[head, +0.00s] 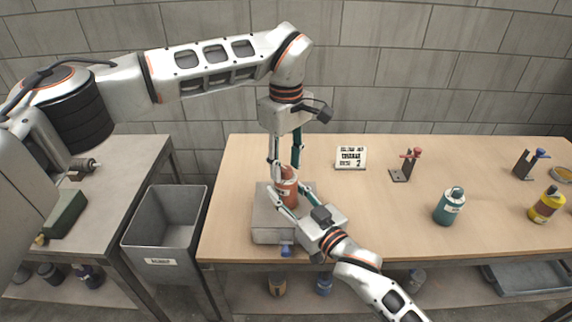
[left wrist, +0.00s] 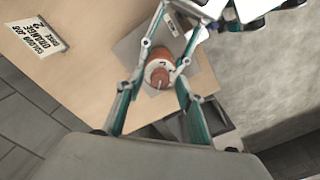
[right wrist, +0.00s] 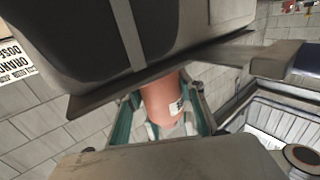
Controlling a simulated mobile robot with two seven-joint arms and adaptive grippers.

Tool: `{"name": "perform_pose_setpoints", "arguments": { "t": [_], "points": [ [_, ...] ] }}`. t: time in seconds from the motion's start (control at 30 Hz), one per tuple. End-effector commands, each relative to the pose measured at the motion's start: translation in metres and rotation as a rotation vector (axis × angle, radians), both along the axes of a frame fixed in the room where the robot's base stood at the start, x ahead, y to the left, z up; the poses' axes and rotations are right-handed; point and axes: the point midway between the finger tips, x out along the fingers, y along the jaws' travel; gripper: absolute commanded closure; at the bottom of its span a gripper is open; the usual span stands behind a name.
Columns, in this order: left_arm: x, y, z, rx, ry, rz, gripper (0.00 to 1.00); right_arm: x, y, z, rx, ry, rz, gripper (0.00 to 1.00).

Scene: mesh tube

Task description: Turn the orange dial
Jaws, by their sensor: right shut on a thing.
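An orange bottle-like part (head: 287,188) stands upright over the grey block at the front left of the bench. In the left wrist view its top shows a white ring and a smaller orange round end (left wrist: 160,77); I cannot tell which part is the dial. My right gripper (head: 290,195) comes in from the lower right and is shut on the orange bottle, which also shows between its fingers in the right wrist view (right wrist: 162,103). My left gripper (head: 285,164) points down from above, its fingers apart on either side of the bottle's top. Contact there is unclear.
The grey block (head: 268,232) has a blue knob (head: 286,250) in front. A sign reading orange (head: 351,157), a red-topped bracket (head: 405,165), a teal bottle (head: 449,207) and a yellow bottle (head: 546,205) stand to the right. A grey bin (head: 165,225) stands left.

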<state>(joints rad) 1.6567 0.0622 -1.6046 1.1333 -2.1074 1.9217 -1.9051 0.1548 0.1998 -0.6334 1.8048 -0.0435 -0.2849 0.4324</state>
Motion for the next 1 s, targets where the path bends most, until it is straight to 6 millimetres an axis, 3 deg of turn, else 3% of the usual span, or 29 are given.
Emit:
{"name": "perform_pose_setpoints", "arguments": {
  "t": [0.33, 0.37, 0.5, 1.0],
  "points": [
    [0.0, 0.0, -0.0045, 0.0, 0.0, 0.0, 0.63, 0.0, 0.0, -0.0006, -0.001, 0.001, 0.0, 0.87],
    [-0.0001, -0.0001, -0.0045, 0.0, 0.0, 0.0, 0.66, 0.0, 0.0, -0.0006, -0.001, 0.001, 0.0, 0.87],
    [-0.0001, 0.0, -0.0045, 0.0, 0.0, 0.0, 1.0, -0.0001, -0.0001, -0.0006, -0.001, 0.001, 0.0, 0.87],
    [-0.0001, 0.0003, -0.0045, 0.001, 0.0, 0.088, 1.0, -0.0001, -0.0001, -0.0006, -0.001, 0.001, 0.0, 0.87]
  ]
}}
